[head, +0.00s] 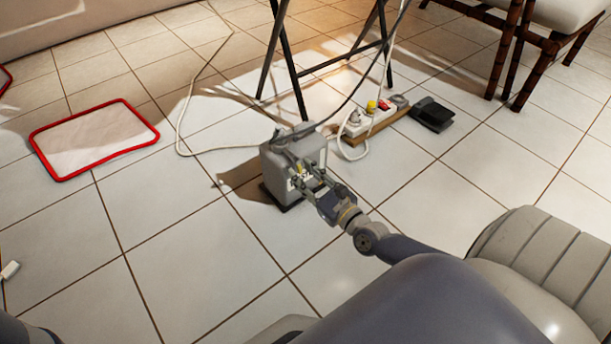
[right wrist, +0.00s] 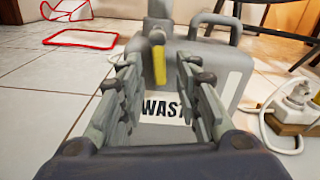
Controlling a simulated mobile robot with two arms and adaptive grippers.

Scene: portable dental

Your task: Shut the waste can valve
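The grey waste can (head: 283,152) stands on the tiled floor near the middle of the head view. In the right wrist view, the waste can (right wrist: 225,62) has a top handle and a white label, partly hidden, reading "WAST". Its valve has a yellow lever (right wrist: 159,66) that hangs down roughly vertically from a grey spout. My right gripper (head: 306,180) is at the front of the can. In the right wrist view its fingers (right wrist: 165,76) are apart, with the yellow lever showing between their tips; contact cannot be told. My left gripper is not in view.
A power strip (head: 368,120) with plugs and cables lies behind the can to the right, beside a black pedal (head: 432,114). Black stand legs (head: 295,75) rise behind. A red-edged white mat (head: 95,140) lies left.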

